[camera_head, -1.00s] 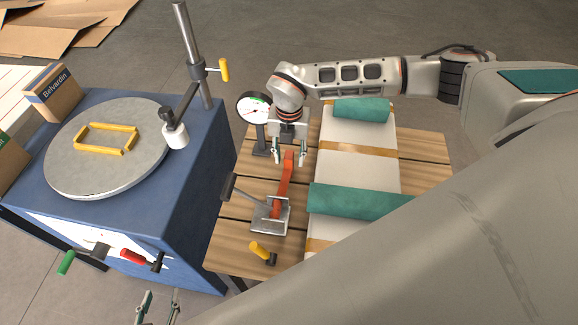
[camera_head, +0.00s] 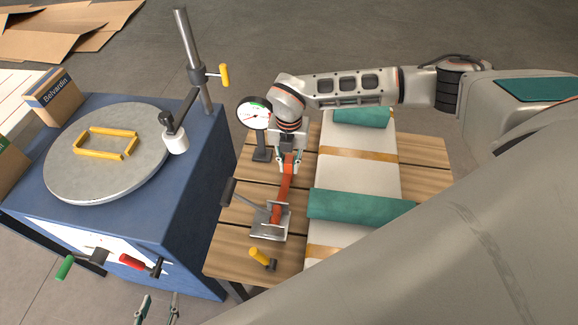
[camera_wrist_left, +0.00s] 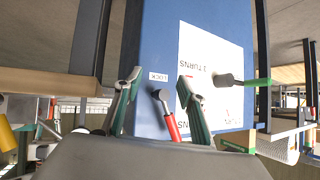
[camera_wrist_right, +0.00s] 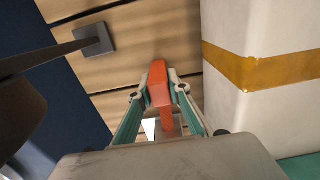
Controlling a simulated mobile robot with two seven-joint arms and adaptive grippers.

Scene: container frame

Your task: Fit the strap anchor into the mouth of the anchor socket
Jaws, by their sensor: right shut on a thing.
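An orange-red bar (camera_head: 285,186), which looks like the strap anchor, lies along the wooden bench. Its near end meets a grey metal bracket (camera_head: 268,221) with a dark-handled lever; I cannot tell whether this bracket is the anchor socket. My right gripper (camera_head: 289,163) is shut on the bar's far end. In the right wrist view the orange end (camera_wrist_right: 158,80) stands between the fingertips (camera_wrist_right: 159,93). My left gripper (camera_head: 158,303) is open and empty at the bottom edge. Its spread fingers (camera_wrist_left: 160,82) face the blue cabinet's front.
A dial gauge (camera_head: 254,112) stands beside my right wrist. White padding with green rolls (camera_head: 360,204) lies right of the bar. A yellow-handled tool (camera_head: 260,256) lies in front. The blue cabinet (camera_head: 190,215) at left carries a turntable (camera_head: 75,178), a post and front cranks, including a red handle (camera_wrist_left: 173,127).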

